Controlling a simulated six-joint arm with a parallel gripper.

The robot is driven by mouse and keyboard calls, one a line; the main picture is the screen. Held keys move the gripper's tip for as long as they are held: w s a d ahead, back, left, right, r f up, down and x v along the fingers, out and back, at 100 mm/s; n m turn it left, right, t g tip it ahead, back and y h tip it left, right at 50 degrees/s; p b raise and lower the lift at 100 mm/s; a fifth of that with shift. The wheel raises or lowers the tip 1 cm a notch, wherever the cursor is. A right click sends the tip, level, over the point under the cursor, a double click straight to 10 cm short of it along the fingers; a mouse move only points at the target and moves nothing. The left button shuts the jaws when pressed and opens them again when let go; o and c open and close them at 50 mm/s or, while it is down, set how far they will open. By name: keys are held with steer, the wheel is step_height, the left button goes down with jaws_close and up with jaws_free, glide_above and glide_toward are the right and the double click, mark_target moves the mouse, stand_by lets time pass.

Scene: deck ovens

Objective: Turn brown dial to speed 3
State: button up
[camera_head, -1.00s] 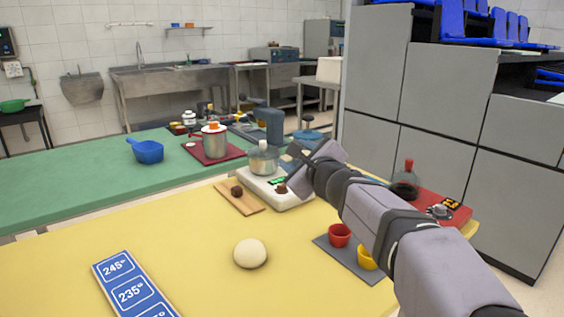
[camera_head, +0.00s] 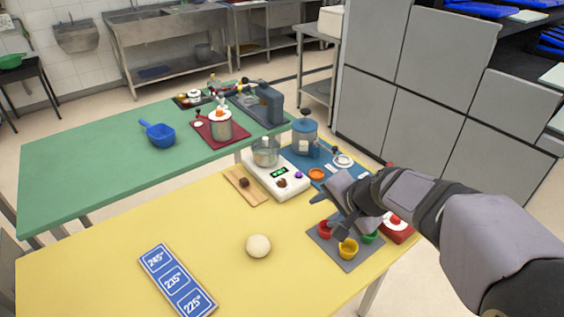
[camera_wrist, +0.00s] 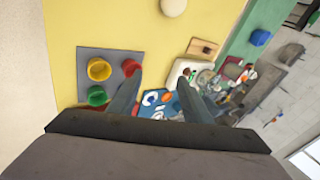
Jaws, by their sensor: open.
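A white machine (camera_head: 268,170) with a green-lit display (camera_head: 279,171) and a clear bowl stands at the yellow table's far edge. A small brown dial (camera_head: 282,183) sits on its front, beside a purple knob (camera_head: 298,175). The dial's setting is too small to read. My gripper (camera_head: 332,207) is open and empty, above the grey mat with cups, to the right of and nearer than the machine. In the wrist view my two fingers (camera_wrist: 158,98) are apart, and part of the white machine (camera_wrist: 203,70) shows beyond them.
A wooden board (camera_head: 257,194) with a dark knob lies left of the machine. A blue machine (camera_head: 305,135) stands to its right. The grey mat (camera_head: 322,240) holds red, yellow and green cups. A dough ball (camera_head: 258,246) and blue temperature sign (camera_head: 177,281) lie nearer.

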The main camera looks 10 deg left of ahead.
steer(key=s+d+n+g+h+p, duration=0.2)
steer(key=s+d+n+h+p, duration=0.4)
steer(key=d+n, duration=0.5)
steer(key=w+d+f+n+t+b, duration=0.1)
steer(key=w+n+t+b, duration=0.1)
steer(key=w+n+b, duration=0.4)
steer(key=w+f+n+t+b, duration=0.2)
steer(key=w+n+t+b, duration=0.15)
steer(key=w+b, duration=0.4)
steer(key=n+t+y+b, duration=0.75)
steer(key=n+b, duration=1.85)
steer(key=b, duration=1)
glide_above(282, 183)
steer(key=s+d, duration=0.1)
steer(key=d, duration=0.1)
steer(key=shift+y, duration=0.45)
steer(key=f, duration=0.5)
steer(key=shift+s+d, duration=0.15)
steer(key=shift+s, duration=0.05)
steer(key=shift+s+a+f+n+g+y+b, duration=0.1)
steer(key=shift+a+n+g+y+b, duration=0.25)
steer(key=shift+a+n+b, duration=0.45)
